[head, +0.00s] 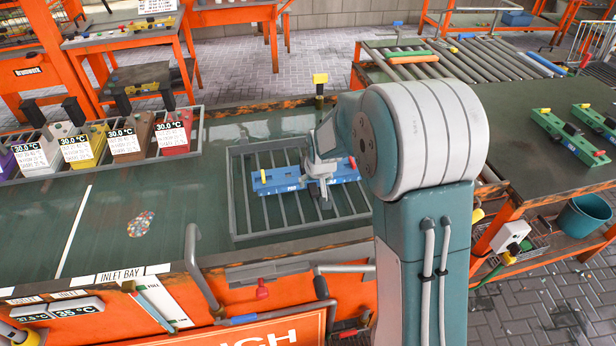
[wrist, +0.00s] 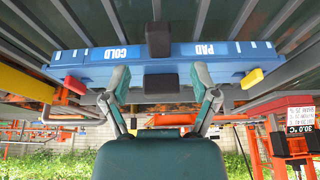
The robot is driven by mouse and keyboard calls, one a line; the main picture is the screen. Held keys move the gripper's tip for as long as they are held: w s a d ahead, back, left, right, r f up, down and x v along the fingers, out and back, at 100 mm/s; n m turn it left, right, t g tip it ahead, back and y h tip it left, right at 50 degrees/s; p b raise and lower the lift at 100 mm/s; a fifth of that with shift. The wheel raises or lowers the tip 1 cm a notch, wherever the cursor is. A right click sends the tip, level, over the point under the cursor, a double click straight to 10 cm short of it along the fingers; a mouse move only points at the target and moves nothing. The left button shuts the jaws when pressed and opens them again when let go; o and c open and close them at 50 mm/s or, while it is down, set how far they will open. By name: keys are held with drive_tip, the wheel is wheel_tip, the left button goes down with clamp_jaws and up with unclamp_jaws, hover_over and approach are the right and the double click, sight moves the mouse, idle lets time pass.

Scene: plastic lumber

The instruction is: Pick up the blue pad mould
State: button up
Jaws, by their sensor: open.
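The blue pad mould (head: 274,183) lies across a grey slatted rack (head: 235,205) on the green bench in the head view. In the wrist view the long blue mould (wrist: 220,52) carries the words PAD and COLD, upside down. It has dark blocks at its middle and a red and a yellow tab near its ends. My gripper (head: 319,180) is over the middle of the mould. In the wrist view my gripper (wrist: 160,76) is open, its fingertips apart on either side of the lower dark block. Whether the fingers touch the mould I cannot tell.
A roller conveyor (head: 440,65) is behind right. Green moulds (head: 568,137) lie on the right bench. The bench left of the slatted rack is mostly clear.

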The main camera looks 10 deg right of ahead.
sight(313, 188)
drive_tip(key=x, duration=0.5)
drive_tip(key=shift+f, duration=0.1)
clamp_jaws()
